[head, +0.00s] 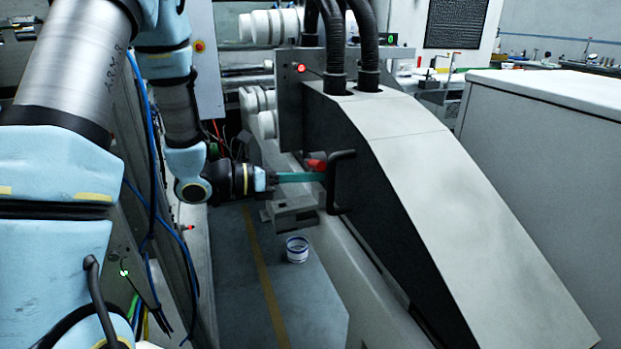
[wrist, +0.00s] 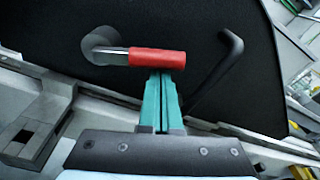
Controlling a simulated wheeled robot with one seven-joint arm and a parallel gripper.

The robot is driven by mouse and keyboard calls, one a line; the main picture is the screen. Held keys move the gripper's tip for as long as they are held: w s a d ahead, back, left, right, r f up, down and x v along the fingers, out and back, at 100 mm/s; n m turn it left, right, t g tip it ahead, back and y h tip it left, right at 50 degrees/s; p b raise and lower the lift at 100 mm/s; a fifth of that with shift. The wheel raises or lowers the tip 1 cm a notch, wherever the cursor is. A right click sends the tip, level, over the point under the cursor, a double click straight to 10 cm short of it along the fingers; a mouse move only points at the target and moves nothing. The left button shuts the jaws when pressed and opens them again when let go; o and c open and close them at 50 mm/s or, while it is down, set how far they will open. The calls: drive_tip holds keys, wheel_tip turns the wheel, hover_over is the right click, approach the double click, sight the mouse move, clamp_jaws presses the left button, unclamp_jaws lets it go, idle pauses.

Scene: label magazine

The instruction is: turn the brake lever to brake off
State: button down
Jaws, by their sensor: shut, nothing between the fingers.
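The brake lever (wrist: 157,57) has a red grip on a short metal rod, which comes from a round dark hub (wrist: 104,45) on the machine's black side panel. In the wrist view the lever lies about level, with its grip to the right of the hub. In the head view the red grip (head: 317,164) shows small beside the panel. My gripper (wrist: 161,76) is shut, its green fingers together and empty. Their tips are right at the lower edge of the red grip in the wrist view; I cannot tell whether they touch it. The head view shows my gripper (head: 322,176) reaching right to the panel.
A black bar handle (head: 338,182) sticks out of the panel just right of the lever. A grey block (head: 291,214) is below my gripper, and a white-and-blue tub (head: 297,250) stands on the floor. The floor aisle between the machines is otherwise open.

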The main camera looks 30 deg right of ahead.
drive_tip(key=shift+r, duration=0.1)
drive_tip(key=shift+w+r+n+p, duration=0.25)
drive_tip(key=shift+r+n+p, duration=0.35)
drive_tip(key=shift+p, duration=0.35)
